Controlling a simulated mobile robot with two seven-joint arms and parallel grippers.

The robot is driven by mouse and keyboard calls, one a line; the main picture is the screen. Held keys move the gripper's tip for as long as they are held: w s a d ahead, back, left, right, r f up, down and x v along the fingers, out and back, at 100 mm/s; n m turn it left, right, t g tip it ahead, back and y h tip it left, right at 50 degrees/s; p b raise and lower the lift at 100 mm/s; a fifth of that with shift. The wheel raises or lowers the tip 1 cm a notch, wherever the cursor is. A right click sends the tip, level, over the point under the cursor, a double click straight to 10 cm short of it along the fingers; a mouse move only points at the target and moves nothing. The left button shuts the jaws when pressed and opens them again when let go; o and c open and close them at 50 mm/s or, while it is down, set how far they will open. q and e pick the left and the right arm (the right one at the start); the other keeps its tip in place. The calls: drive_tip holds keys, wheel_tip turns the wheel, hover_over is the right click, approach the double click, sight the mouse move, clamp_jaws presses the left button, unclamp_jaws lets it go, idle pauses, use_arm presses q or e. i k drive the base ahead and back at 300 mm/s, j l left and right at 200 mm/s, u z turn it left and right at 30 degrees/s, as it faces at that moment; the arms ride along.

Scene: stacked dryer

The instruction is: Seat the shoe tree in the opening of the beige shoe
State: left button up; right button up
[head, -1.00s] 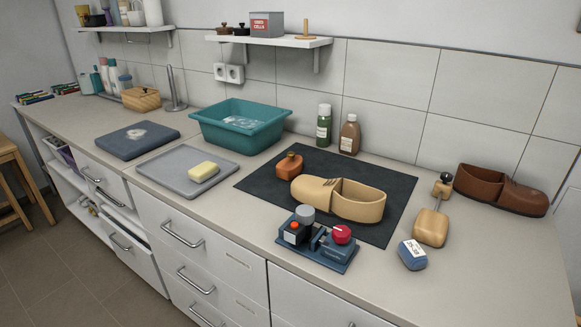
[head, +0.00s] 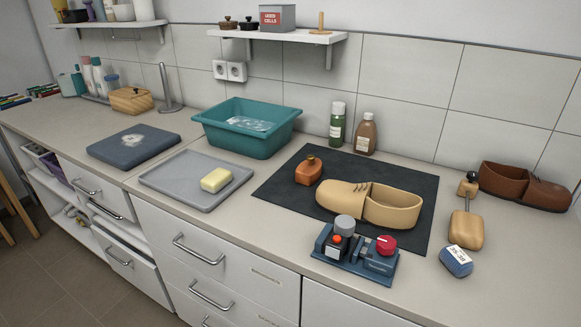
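The beige shoe (head: 342,199) lies on the dark mat (head: 285,188), its toe to the left and its open, empty-looking opening (head: 393,197) to the right. The shoe tree (head: 467,230) lies on the counter to the right of the mat, apart from the shoe. It has a light wooden block at the near end, a thin rod and a knob (head: 468,184) at the far end. Neither of my grippers is in view.
A blue device with a red knob (head: 356,253) stands before the shoe. A blue labelled block (head: 456,261) sits near the shoe tree, a brown shoe (head: 523,186) behind it. An orange-brown bottle (head: 308,171) is on the mat. Bottles (head: 366,133) stand by the wall.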

sight(379, 206)
drive_tip(key=i+j, duration=0.15)
drive_tip(key=j, duration=0.2)
drive_tip(key=i+j, duration=0.1)
drive_tip(key=j, duration=0.25)
drive_tip(key=i+j, duration=0.15)
drive_tip(key=j, duration=0.2)
drive_tip(key=z, duration=0.4)
drive_tip(key=j+z, duration=0.1)
drive_tip(key=z, duration=0.3)
drive_tip(key=j+z, duration=0.1)
drive_tip(key=z, duration=0.65)
